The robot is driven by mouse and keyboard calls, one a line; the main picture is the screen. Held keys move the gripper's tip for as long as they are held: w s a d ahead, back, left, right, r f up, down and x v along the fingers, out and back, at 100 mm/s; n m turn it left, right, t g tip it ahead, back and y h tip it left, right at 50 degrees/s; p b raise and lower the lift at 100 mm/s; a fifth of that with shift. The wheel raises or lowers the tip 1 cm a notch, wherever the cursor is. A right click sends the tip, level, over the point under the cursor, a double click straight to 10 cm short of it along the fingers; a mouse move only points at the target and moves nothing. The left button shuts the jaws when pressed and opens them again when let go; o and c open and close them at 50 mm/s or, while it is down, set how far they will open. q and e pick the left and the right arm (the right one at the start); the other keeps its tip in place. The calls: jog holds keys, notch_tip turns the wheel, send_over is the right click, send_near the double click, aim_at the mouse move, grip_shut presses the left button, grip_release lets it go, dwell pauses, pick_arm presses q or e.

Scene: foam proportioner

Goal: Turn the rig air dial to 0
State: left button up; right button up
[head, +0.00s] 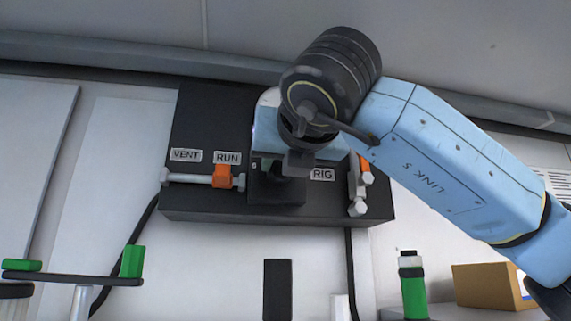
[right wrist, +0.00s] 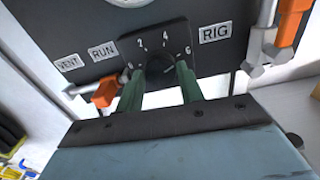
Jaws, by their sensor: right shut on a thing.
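The rig air dial (right wrist: 160,62) is a dark round knob on a black plate with white numbers around it, left of the RIG label, in the right wrist view. The 2 and 4 along the top are readable; the outer marks are small. Where the dial points I cannot make out. My right gripper (right wrist: 159,88) is shut on the knob, with a dark green finger on each side of it. In the head view, my right gripper (head: 292,165) and wrist cover the dial. My left gripper is not in view.
The black panel (head: 200,125) carries VENT and RUN labels, an orange handle (head: 222,176) at left and an orange-and-white lever (head: 359,190) at right. A dark bar with green ends (head: 75,277) stands at lower left. A green bottle (head: 413,290) and cardboard box (head: 487,287) are lower right.

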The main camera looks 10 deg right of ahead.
jog(key=shift+a+f+n+p, duration=0.1)
jog(key=shift+n+p, duration=0.35)
jog(key=shift+n, duration=6.55)
jog(key=shift+f+n+p, duration=0.1)
jog(key=shift+n+p, duration=0.35)
jog(key=shift+n, duration=6.55)
jog(key=o, duration=1)
jog(key=shift+s, duration=0.1)
